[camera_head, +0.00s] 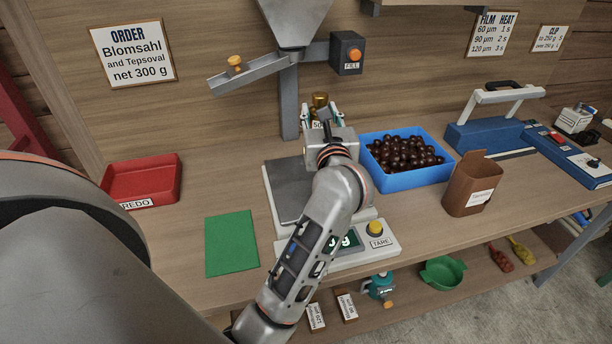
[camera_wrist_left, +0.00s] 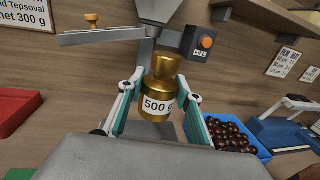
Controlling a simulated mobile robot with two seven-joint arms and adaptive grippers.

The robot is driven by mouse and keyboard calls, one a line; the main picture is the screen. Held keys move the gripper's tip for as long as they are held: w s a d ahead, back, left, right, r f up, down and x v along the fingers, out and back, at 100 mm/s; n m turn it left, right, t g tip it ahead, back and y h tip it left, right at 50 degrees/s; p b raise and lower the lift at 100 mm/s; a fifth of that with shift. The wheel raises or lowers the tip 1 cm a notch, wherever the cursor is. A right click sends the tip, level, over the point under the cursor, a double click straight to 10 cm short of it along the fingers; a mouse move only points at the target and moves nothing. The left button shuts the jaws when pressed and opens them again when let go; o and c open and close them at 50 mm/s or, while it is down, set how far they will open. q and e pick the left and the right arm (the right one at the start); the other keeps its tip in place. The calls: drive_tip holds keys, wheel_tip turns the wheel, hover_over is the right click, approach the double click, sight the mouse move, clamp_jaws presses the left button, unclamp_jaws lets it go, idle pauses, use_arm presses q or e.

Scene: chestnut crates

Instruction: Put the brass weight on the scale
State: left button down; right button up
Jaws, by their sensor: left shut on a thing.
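The brass weight, labelled 500 g in the left wrist view (camera_wrist_left: 160,88), shows its gold top in the head view (camera_head: 320,99). My left gripper (camera_head: 321,113) is shut on it, with a teal-padded finger on each side, and the weight looks upright. The scale, with its dark grey plate (camera_head: 284,190) and white body, stands on the bench below my left arm. The arm hides the plate's right part and part of the display. I cannot tell the height of the weight over the bench. My right gripper is out of view.
A blue crate of chestnuts (camera_head: 417,179) and a brown bag (camera_head: 472,187) stand right of the scale. A green mat (camera_head: 232,244) and a red REDO tray (camera_head: 150,187) lie left. The chute (camera_head: 247,73) and FILL box (camera_head: 347,53) overhang the back.

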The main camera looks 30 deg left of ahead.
use_arm(q)
wheel_tip(320, 180, down, 4)
drive_tip(key=shift+f+b, duration=0.15)
drive_tip(key=shift+b, duration=1)
wheel_tip(320, 180, down, 10)
drive_tip(key=b, duration=0.7)
drive_tip(key=shift+b, duration=0.4)
drive_tip(key=shift+f+b, duration=0.25)
drive_tip(key=shift+b, duration=0.1)
wheel_tip(320, 180, down, 4)
drive_tip(key=shift+r+b, duration=0.25)
drive_tip(key=shift+b, duration=1)
drive_tip(key=shift+f, duration=0.25)
drive_tip(key=shift+r, duration=0.3)
drive_tip(key=shift+f, duration=0.25)
drive_tip(key=c, duration=1.4)
unclamp_jaws()
drive_tip(key=shift+r, duration=0.1)
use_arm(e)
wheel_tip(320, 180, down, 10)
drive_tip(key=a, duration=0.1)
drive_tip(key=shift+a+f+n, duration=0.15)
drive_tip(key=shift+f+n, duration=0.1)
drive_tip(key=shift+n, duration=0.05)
